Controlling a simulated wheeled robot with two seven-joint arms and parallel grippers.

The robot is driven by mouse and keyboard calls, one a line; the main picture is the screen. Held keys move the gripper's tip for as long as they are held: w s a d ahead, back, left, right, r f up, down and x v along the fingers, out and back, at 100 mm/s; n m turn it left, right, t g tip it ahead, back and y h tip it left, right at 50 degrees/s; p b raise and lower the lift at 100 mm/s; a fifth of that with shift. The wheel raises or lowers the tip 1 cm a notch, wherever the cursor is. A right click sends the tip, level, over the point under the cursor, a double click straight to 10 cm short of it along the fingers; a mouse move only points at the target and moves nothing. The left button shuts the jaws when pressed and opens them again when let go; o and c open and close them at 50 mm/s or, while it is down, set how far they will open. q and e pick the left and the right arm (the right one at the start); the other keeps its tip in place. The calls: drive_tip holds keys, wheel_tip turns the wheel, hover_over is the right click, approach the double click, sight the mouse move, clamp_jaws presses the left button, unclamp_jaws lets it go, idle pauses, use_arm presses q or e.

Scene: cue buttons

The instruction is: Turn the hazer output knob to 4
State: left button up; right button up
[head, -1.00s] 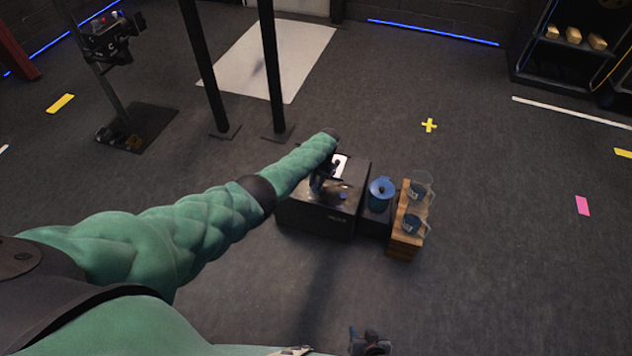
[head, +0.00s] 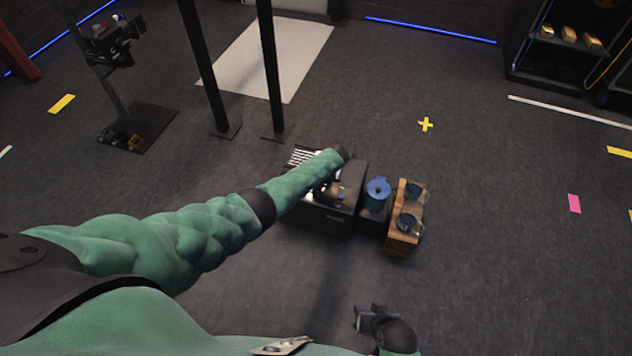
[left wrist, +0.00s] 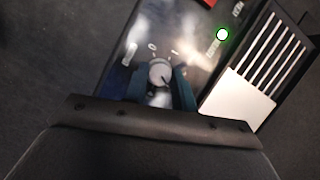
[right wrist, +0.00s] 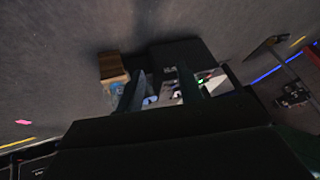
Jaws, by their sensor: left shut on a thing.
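The hazer is a dark box (head: 322,221) on the floor, with my left arm reaching over it in the head view. Its round grey output knob (left wrist: 160,72) shows in the left wrist view, with a 0 and other small marks around it. A dark line on the knob points down and right; the number there is hidden or too blurred to read. My left gripper (left wrist: 159,92) is shut on the knob, one blue finger on each side. My right gripper (head: 372,319) is open and empty, low in the head view and away from the hazer.
A lit green-ringed button (left wrist: 222,35) and a white slatted panel (left wrist: 262,80) lie right of the knob. A blue lidded pot (head: 378,190) and a wooden rack (head: 402,243) with clear jugs stand beside the hazer.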

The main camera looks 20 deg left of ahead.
use_arm(q)
drive_tip(key=m+t+p, duration=0.1)
drive_tip(key=m, duration=0.1)
drive_tip(key=m+t+p, duration=0.1)
drive_tip(key=m+p, duration=0.1)
drive_tip(key=m, duration=0.1)
drive_tip(key=shift+s+r+m, duration=0.15)
drive_tip(key=shift+s+m, duration=0.05)
drive_tip(key=shift+m, duration=0.1)
drive_tip(key=shift+m+p, duration=0.3)
drive_tip(key=shift+m, duration=0.1)
drive_tip(key=m+t+p, duration=0.1)
drive_tip(key=m, duration=0.2)
drive_tip(key=shift+s+t+h, duration=0.1)
drive_tip(key=shift+t+h, duration=0.2)
drive_tip(key=shift+h, duration=0.1)
drive_tip(key=shift+m+p, duration=0.4)
drive_tip(key=shift+m, duration=0.2)
use_arm(e)
drive_tip(key=s+d+r+g, duration=0.1)
drive_tip(key=d+r, duration=0.1)
drive_tip(key=r, duration=0.6)
drive_tip(key=s+d+r+g+h, duration=0.1)
drive_tip(key=d+r, duration=0.1)
drive_tip(key=r, duration=0.7)
drive_tip(key=shift+s+d+r, duration=0.2)
drive_tip(key=shift+s+d, duration=0.1)
drive_tip(key=shift+s, duration=0.05)
drive_tip(key=shift+d, duration=0.1)
